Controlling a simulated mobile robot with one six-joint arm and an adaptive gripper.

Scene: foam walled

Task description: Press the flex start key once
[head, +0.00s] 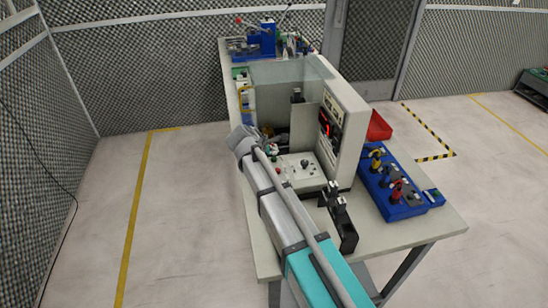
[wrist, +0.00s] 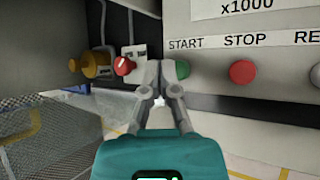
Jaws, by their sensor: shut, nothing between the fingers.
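The start key is a round green button (wrist: 183,69) under the label START, on the light panel (wrist: 220,28) in the wrist view. My gripper (wrist: 160,70) is shut and empty. Its fingertips are just left of the green button and cover part of its left edge. I cannot tell whether they touch it. A red STOP button (wrist: 243,72) is to its right. In the head view the upright machine (head: 346,113) stands on the bench, and my arm reaches toward it from the front.
A red knob (wrist: 124,65) and a yellow fitting (wrist: 95,64) are left of my fingers. Another button (wrist: 315,75) is cut off at the right edge. A blue tool tray (head: 405,208), a red bin (head: 379,126) and a black fixture (head: 342,222) stand around the machine.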

